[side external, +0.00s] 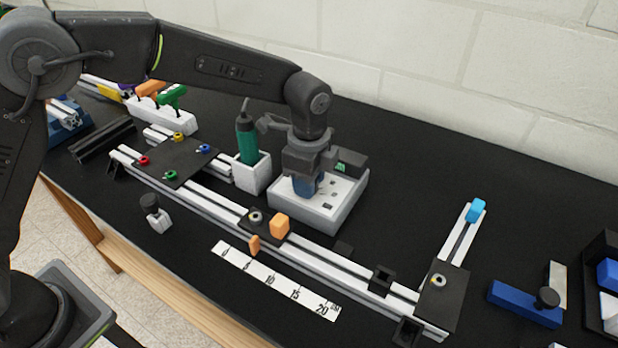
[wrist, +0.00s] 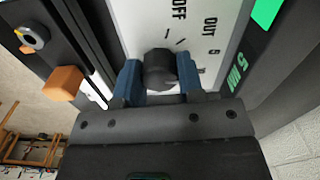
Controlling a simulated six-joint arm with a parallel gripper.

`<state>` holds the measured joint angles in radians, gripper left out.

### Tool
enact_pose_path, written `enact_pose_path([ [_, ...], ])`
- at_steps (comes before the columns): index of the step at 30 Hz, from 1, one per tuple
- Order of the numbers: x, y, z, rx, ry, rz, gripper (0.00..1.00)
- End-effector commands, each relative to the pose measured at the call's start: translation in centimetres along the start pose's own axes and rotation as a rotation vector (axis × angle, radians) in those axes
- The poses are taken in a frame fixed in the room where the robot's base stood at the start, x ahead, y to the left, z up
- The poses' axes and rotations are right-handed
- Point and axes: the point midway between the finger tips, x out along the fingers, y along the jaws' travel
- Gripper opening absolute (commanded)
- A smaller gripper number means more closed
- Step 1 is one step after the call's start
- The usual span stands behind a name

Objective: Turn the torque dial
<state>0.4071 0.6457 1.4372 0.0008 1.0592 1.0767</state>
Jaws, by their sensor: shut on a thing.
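In the wrist view, my gripper (wrist: 160,78) has its two blue fingers on either side of a dark round dial (wrist: 160,66), shut on it. The dial sits on a white panel (wrist: 125,22) with the markings "OFF" and "OUT" beside it. In the side view, my gripper (side external: 306,192) points down onto the white control box (side external: 333,225), and its blue fingers hide the dial there. A green display (wrist: 264,12) shows at the upper right of the wrist view, with green lettering below it.
An extrusion rail (side external: 320,262) runs in front of the box, carrying an orange block (side external: 279,226). A green-handled screwdriver (side external: 246,135) stands in a white holder (side external: 252,176) close to the left of the box. A scale strip (side external: 276,281) lies in front.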

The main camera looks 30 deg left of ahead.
Motion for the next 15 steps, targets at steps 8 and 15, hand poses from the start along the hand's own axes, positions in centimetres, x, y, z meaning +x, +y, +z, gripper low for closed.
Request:
enact_pose_path([
  [8, -0.04, -0.03, -0.09, -0.262, 0.003, 0.0, 0.12],
  [15, -0.05, -0.05, -0.1, -0.49, 0.004, 0.0, 0.12],
])
